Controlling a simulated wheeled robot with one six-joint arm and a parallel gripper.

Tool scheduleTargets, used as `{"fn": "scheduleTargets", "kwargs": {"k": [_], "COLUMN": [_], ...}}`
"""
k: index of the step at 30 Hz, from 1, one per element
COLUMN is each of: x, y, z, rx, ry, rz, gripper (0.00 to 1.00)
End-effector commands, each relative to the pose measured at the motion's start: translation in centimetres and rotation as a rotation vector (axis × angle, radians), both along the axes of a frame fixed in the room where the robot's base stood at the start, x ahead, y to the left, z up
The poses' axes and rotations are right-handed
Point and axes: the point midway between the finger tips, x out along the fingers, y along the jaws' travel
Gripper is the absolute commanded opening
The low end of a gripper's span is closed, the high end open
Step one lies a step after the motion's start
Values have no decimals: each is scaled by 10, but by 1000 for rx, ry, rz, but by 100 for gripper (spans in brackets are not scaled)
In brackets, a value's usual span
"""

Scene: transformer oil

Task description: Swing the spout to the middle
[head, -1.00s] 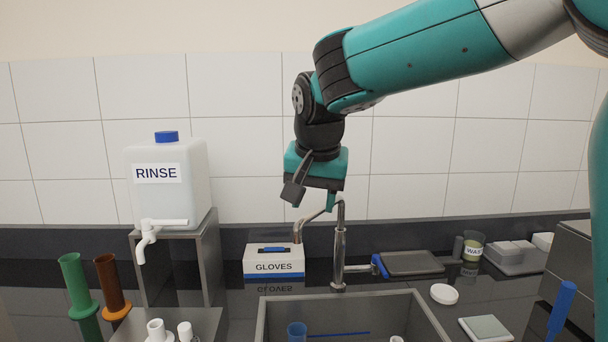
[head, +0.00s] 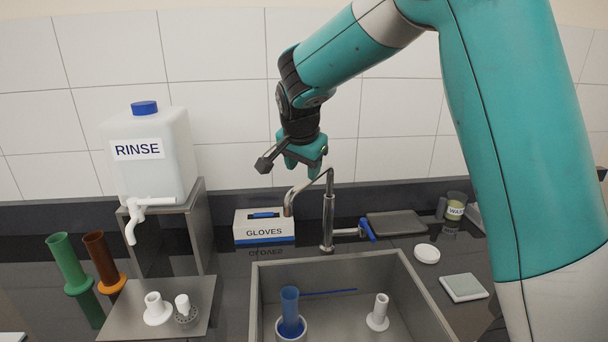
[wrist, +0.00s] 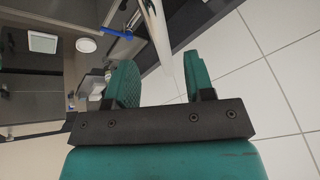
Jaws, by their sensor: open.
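The chrome spout (head: 308,189) bends from the top of its upright post (head: 328,222) toward the left, its tip (head: 288,208) hanging over the counter behind the sink's left part. My gripper (head: 303,168) points down just above the spout's bend. In the wrist view my gripper (wrist: 160,64) is open, with a teal finger on each side. A shiny metal tube (wrist: 158,35) runs down into the gap between the fingers there. I cannot tell whether either finger touches it. The blue tap lever (head: 367,230) sticks out right of the post.
The sink (head: 408,290) holds a blue cylinder (head: 290,308) and a white holder (head: 378,314). The RINSE tank (head: 150,165) on its stand and the GLOVES box (head: 264,226) are at the left. A dark tray (head: 396,223), white lid (head: 427,253) and scale (head: 463,287) lie at the right.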

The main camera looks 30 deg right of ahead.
Motion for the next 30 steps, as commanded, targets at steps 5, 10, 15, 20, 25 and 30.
{"fn": "scheduleTargets", "kwargs": {"k": [5,10,15,20,25,30], "x": [11,17,18,18,18,18], "y": [-8,-12,-13,-13,-13,-13], "z": [-27,-42,-47,-47,-47,-47], "rx": [-1,-1,-1,-1,-1,-1], "ry": [3,0,-1,-1,-1,-1], "rz": [0,-1,1,1,1,1], "gripper": [48,48,48,48,14,0]}}
